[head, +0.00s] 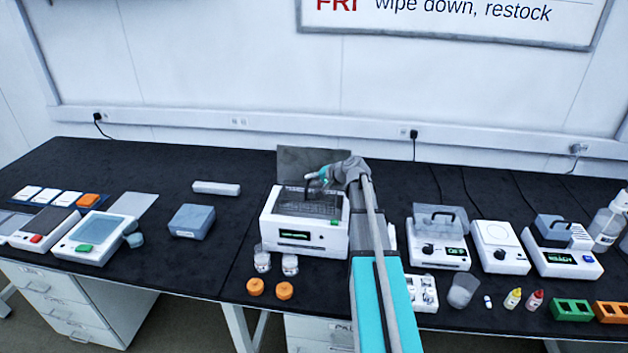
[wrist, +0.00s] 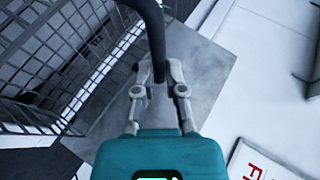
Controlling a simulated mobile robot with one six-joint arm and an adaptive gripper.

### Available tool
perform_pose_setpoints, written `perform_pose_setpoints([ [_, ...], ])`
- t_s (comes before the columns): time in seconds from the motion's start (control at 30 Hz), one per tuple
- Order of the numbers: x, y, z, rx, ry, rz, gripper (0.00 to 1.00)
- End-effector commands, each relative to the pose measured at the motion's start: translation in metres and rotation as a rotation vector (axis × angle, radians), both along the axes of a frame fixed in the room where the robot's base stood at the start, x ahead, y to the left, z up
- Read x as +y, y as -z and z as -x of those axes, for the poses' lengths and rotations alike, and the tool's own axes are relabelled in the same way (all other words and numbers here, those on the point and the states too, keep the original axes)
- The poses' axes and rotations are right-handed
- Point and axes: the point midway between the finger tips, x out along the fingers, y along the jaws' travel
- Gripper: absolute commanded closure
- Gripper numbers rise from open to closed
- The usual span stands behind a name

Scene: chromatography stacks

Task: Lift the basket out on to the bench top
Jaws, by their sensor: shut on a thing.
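The basket (head: 312,207) is a dark wire-mesh one in the open top of a white bath unit (head: 284,236) at mid-bench. Its mesh (wrist: 52,40) fills the left of the wrist view. My gripper (head: 317,178) is above the basket, and in the wrist view my gripper (wrist: 159,74) is shut on the basket's black arched handle (wrist: 153,30). The grey lid (head: 294,162) stands open behind the bath. How far the basket sits down inside the bath is hard to tell.
Two clear jars (head: 262,260) and two orange caps (head: 284,291) stand in front of the bath. A grey-blue box (head: 192,221) is to its left, with bare black bench top (head: 235,215) between. White instruments (head: 500,246) stand to the right.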

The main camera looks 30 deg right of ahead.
Motion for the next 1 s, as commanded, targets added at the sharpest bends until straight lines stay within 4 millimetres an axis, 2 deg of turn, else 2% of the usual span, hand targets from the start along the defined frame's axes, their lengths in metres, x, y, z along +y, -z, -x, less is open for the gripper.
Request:
perform_pose_setpoints([
  [0.03, 0.000, -0.013, 0.000, 0.000, 0.000, -0.001, 1.00],
  [0.1, 0.000, -0.021, 0.000, 0.000, 0.000, -0.001, 1.00],
  [0.5, 0.000, -0.059, 0.000, 0.000, 0.000, -0.001, 1.00],
  [0.7, 0.000, -0.067, 0.000, 0.000, 0.000, -0.001, 1.00],
  [1.0, 0.000, -0.069, 0.000, 0.000, 0.001, -0.001, 1.00],
])
